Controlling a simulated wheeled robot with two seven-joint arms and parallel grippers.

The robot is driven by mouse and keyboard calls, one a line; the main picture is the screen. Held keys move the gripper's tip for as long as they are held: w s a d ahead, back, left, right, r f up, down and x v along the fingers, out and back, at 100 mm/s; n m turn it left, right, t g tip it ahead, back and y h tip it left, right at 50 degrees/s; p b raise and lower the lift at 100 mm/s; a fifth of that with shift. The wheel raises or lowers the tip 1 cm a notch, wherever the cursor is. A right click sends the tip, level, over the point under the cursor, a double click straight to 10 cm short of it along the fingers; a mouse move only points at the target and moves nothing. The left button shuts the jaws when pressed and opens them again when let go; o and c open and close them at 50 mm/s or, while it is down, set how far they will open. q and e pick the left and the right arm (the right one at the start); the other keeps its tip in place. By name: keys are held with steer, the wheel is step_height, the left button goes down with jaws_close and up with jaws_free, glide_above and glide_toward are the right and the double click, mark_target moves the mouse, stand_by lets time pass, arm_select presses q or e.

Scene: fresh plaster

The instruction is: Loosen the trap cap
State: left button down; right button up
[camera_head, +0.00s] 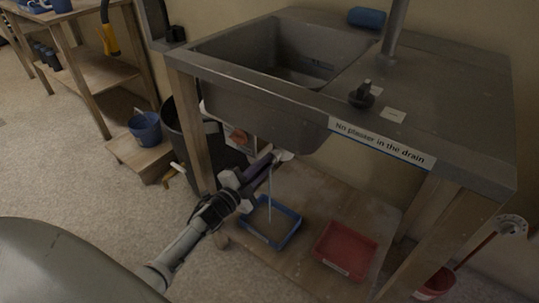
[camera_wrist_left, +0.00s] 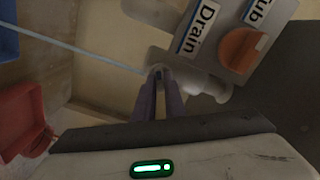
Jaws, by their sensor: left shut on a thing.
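My left gripper (camera_head: 272,156) reaches in from the left under the sink basin. Its purple fingers (camera_wrist_left: 158,98) are shut on a small grey piece, seemingly the trap cap (camera_wrist_left: 157,71), on the grey trap fitting (camera_wrist_left: 190,78). A thin pale blue stream (camera_head: 270,190) runs down from there toward a blue tray (camera_head: 290,236) on the lower shelf. The stream also crosses the left wrist view (camera_wrist_left: 90,50). The fingers hide most of the cap. My right gripper is not in view.
An orange valve knob (camera_wrist_left: 240,48) with "Drain" and "Tub" labels sits close beside the fitting. A red tray (camera_head: 345,250) stands right of the blue one. The metal sink (camera_head: 265,103) is above, and a wooden leg (camera_head: 187,125) stands left of the gripper.

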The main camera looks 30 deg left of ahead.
arm_select(q)
steer(key=n+p, duration=0.2)
steer(key=n, duration=0.4)
steer(key=c, duration=1.8)
jaws_free()
steer(key=shift+o, duration=0.2)
steer(key=shift+s, duration=0.1)
steer(key=s+p, duration=0.5)
steer(key=s, duration=0.6)
steer(key=shift+s+a, duration=0.4)
steer(key=shift+a, duration=0.05)
